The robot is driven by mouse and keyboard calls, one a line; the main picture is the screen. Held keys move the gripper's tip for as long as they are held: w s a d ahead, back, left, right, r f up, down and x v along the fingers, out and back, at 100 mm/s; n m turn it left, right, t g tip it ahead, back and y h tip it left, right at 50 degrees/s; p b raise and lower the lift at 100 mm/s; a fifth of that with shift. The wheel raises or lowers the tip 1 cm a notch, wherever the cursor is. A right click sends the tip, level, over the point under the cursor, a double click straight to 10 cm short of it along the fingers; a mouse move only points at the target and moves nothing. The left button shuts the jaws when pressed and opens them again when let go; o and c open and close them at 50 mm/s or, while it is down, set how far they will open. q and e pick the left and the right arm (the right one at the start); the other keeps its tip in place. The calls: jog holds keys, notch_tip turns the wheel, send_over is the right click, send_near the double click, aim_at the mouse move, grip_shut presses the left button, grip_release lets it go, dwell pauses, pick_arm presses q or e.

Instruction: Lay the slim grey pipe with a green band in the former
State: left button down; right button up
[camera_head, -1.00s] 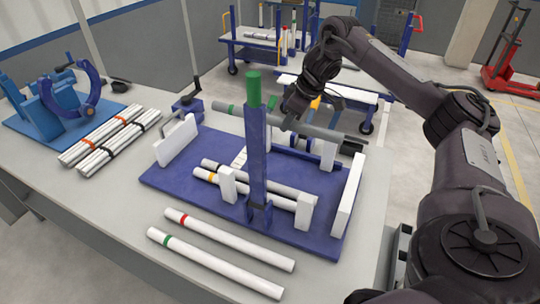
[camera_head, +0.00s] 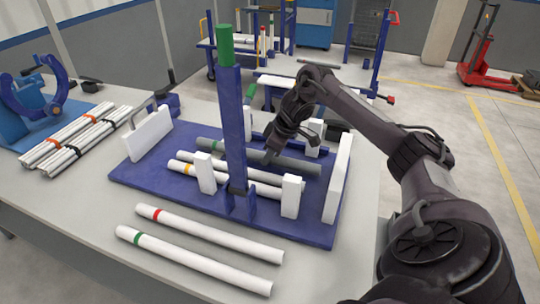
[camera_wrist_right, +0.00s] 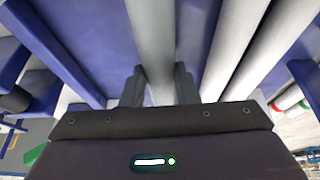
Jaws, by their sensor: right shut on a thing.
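The slim grey pipe with a green band (camera_head: 300,163) is low over the former, behind the white pipes and roughly parallel to them. Whether it touches the former's base is unclear. My right gripper (camera_head: 271,157) is shut on the pipe near its middle. In the right wrist view the grey pipe (camera_wrist_right: 151,40) runs between the two fingers (camera_wrist_right: 158,88). The former is a blue base (camera_head: 135,176) with white uprights and a tall blue post (camera_head: 234,120) with a green top. My left gripper is out of view.
A white pipe with a black band (camera_head: 187,155) and one with a yellow band (camera_head: 215,175) lie in the former. White pipes with red (camera_head: 215,235) and green (camera_head: 200,264) bands lie on the table in front. Bundled pipes (camera_head: 70,140) lie at left.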

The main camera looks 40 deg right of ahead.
jog(key=shift+f, duration=0.45)
jog(key=shift+f, duration=0.1)
jog(key=o, duration=1)
jog(key=p+v, duration=0.4)
jog(key=v, duration=0.8)
